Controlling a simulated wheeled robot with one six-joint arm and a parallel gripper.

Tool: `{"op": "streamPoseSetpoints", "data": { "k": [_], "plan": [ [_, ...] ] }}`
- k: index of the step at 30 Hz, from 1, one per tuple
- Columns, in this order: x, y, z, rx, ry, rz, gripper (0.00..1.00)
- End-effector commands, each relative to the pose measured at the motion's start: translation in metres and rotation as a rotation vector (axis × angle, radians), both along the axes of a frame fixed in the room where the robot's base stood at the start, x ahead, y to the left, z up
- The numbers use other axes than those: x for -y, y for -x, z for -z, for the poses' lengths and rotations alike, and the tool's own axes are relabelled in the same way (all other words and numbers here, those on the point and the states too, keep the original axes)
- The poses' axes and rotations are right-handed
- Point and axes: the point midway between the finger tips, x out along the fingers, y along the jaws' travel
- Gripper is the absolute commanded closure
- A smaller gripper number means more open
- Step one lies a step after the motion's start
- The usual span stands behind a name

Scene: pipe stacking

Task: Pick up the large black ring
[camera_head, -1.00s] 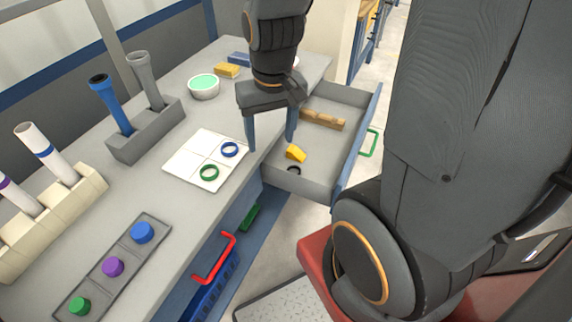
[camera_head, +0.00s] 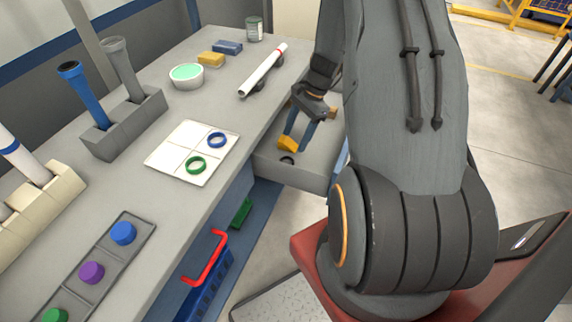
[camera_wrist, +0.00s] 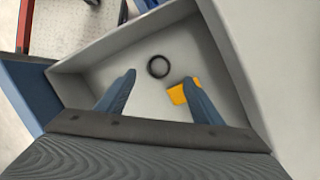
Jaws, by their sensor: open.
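The black ring (camera_wrist: 158,67) lies flat on the floor of the open drawer (camera_wrist: 145,105), seen in the wrist view. In the head view the ring (camera_head: 287,160) shows small near the drawer's front left part. My gripper (camera_wrist: 160,82) is open and empty, with its fingers pointing into the drawer and the ring just beyond and between the fingertips. In the head view my gripper (camera_head: 299,145) is over the drawer. A yellow block (camera_wrist: 178,94) lies beside the right finger, partly hidden by it; I cannot tell whether they touch.
The drawer walls (camera_wrist: 232,62) stand close around the fingers. On the worktop, a white card (camera_head: 168,155) holds a blue ring (camera_head: 217,140) and a green ring (camera_head: 196,166). A white pipe (camera_head: 262,70) lies near the worktop's edge above the drawer.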

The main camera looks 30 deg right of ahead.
Motion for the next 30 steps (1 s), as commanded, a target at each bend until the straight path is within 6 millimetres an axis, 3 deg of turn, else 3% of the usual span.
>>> {"op": "streamPoseSetpoints", "data": {
  "k": [7,24,30],
  "plan": [
    [0.009,-0.003,0.025,-0.020,-0.028,0.084,0.39],
    [-0.022,0.002,0.080,-0.021,-0.027,0.082,0.39],
    [-0.025,0.001,0.089,-0.019,-0.026,0.080,0.39]
  ]
}}
